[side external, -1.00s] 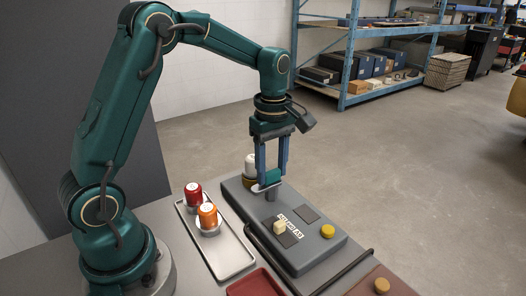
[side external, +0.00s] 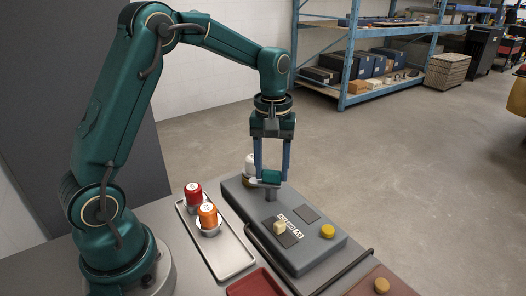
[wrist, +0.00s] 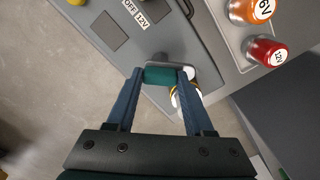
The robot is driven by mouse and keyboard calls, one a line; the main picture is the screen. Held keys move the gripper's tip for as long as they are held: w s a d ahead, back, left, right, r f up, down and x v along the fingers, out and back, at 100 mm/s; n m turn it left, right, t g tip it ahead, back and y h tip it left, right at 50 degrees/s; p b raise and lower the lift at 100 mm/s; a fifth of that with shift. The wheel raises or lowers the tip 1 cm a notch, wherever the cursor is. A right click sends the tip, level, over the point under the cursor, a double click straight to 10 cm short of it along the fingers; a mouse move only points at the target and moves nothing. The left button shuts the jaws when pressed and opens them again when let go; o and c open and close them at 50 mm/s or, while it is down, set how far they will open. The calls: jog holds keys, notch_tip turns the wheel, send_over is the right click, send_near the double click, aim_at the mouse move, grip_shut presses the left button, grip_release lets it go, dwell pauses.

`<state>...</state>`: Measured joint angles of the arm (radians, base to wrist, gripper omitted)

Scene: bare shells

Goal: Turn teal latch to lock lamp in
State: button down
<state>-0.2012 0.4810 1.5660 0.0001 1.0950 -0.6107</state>
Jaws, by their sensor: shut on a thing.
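The teal latch handle (side external: 271,177) sits on a grey lever on a short post at the far end of the grey box (side external: 318,252). My gripper (side external: 272,175) is shut on the teal handle, one blue finger on each side. The wrist view shows the teal handle (wrist: 160,76) between the fingertips (wrist: 160,73). The white lamp (side external: 250,162) stands upright at the box's far left corner, beside the latch, partly hidden by a finger. In the wrist view the lamp (wrist: 183,100) shows partly behind the right finger, and the lever end reaches close to it; contact is unclear.
A metal tray (side external: 228,262) left of the box holds a red lamp (side external: 194,194) and an orange lamp (side external: 208,214). The box carries a cream switch (side external: 279,227) and a yellow button (side external: 327,231). A red tray (side external: 255,284) lies in front.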

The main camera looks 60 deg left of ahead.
aim_at(272, 171)
jog(key=m, duration=0.4)
jog(key=shift+r+m, duration=0.1)
jog(key=shift+m, duration=2.4)
jog(key=shift+c, duration=1.4)
grip_release()
jog(key=shift+r, duration=2.55)
